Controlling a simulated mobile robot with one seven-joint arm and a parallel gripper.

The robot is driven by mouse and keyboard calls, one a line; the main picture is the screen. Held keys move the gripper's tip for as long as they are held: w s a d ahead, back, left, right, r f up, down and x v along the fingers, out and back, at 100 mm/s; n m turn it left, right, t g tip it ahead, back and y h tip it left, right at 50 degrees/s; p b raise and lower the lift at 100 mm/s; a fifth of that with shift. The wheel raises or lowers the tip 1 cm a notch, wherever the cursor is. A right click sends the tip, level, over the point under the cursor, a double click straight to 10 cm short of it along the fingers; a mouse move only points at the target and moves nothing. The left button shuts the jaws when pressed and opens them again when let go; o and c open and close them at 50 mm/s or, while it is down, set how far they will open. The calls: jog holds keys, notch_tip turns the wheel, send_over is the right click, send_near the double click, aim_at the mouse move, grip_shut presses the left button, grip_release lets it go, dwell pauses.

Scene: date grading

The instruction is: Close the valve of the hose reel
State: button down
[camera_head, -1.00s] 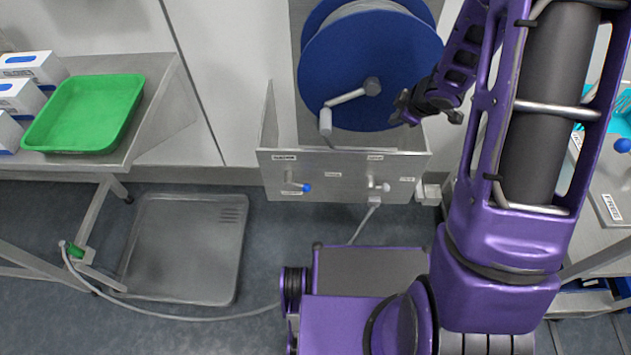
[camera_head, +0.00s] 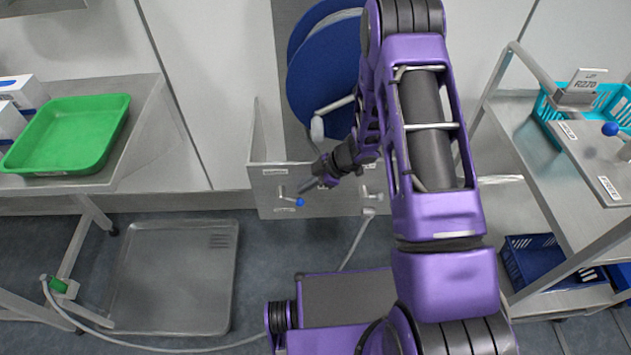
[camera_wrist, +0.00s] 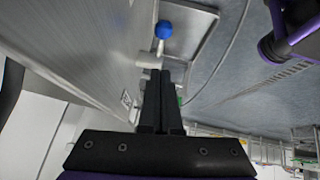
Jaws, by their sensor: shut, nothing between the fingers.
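The hose reel (camera_head: 322,75) is a blue disc on the back wall, partly hidden by my arm. Below it is a grey metal panel (camera_head: 267,178). On its left part sits a valve with a short lever ending in a blue knob (camera_head: 299,202); the lever points right and slightly down. The blue knob (camera_wrist: 163,29) also shows in the wrist view, beyond the fingertips. My gripper (camera_head: 306,187) is shut and empty, close to the lever; contact cannot be told. A second, pale valve handle (camera_head: 372,194) is on the panel's right part, partly beside my arm.
A pale hose (camera_head: 357,240) runs from the panel down to the floor. A metal floor tray (camera_head: 175,275) lies at the left. A green tray (camera_head: 68,135) stands on the left table. A trolley (camera_head: 530,150) with turquoise and dark-blue crates stands at the right.

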jog(key=shift+w+a+f+b, duration=0.1)
jog(key=shift+w+f+b, duration=0.05)
jog(key=shift+f, duration=0.7)
jog(key=shift+w+a+f+b, duration=0.1)
jog(key=shift+w+f+b, duration=0.1)
jog(key=shift+f, duration=0.7)
jog(key=shift+w+f+b, duration=0.1)
jog(key=shift+f+b, duration=0.05)
jog(key=shift+f, duration=0.7)
